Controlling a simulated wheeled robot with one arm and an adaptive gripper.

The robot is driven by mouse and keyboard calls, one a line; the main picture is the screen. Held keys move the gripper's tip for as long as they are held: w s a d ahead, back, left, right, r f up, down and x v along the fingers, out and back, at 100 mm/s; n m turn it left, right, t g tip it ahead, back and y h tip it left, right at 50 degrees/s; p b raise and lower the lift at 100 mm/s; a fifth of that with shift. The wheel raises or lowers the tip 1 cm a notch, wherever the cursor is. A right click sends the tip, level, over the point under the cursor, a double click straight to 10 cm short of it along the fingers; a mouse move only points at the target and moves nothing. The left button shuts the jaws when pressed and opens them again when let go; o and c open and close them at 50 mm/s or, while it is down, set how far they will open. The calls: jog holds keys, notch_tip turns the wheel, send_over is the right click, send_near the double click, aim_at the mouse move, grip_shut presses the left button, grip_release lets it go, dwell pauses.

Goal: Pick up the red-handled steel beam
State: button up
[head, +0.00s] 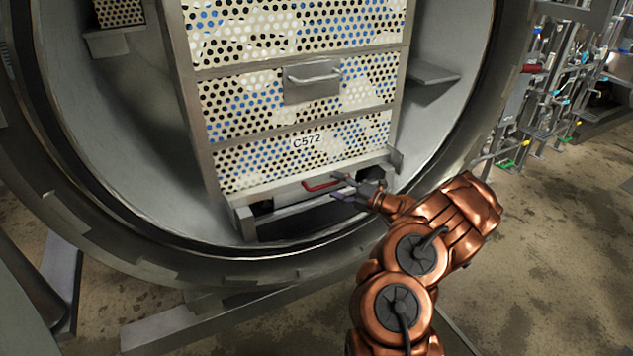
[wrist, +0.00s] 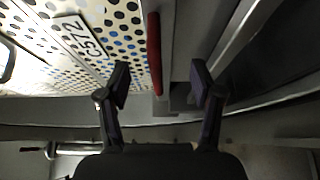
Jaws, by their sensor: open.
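The steel beam (head: 268,193) lies across the bottom front of the perforated crate stack. Its red handle (head: 322,184) sticks out near the middle. In the wrist view, the red handle (wrist: 154,52) runs up the picture beside the grey face of the beam (wrist: 185,40). My gripper (head: 338,187) is at the right end of the handle in the head view. It is open and empty.
The perforated crates (head: 300,90), labelled C572, stand inside the round autoclave opening (head: 460,130). A side ledge (head: 432,74) juts out at right. A lower rail (head: 300,207) runs below the beam. Pipes and valves (head: 560,90) stand far right. Floor at right is clear.

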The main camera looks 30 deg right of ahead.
aim_at(318, 180)
jog(key=b+x, duration=0.2)
jog(key=x, duration=0.2)
jog(key=shift+a+f, duration=0.15)
jog(key=shift+w+a, duration=0.15)
jog(key=shift+w, duration=0.4)
jog(key=shift+c, duration=0.3)
grip_shut()
